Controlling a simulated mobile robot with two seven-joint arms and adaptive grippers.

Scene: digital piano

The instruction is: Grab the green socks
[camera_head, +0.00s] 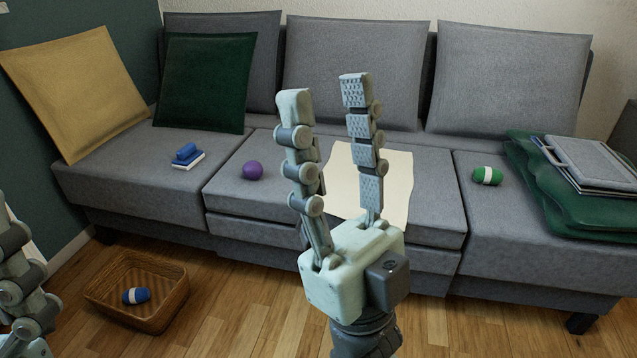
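The green socks (487,176) are a small rolled bundle with a white band, lying on the right seat of the grey sofa. My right gripper (322,88) is in the middle of the view, fingers pointing up and spread apart, empty. It is to the left of the green socks and well apart from them. My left gripper (22,290) is partly in view at the lower left edge; its fingertips are not clearly shown.
A wicker basket (112,304) on the wooden floor holds a blue rolled bundle (136,296). On the sofa (330,240) are a purple ball (253,170), a blue-and-white brush (187,157), a cream sheet (398,180) and cushions. A green folded blanket (560,208) bearing a grey case (590,160) lies right of the socks.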

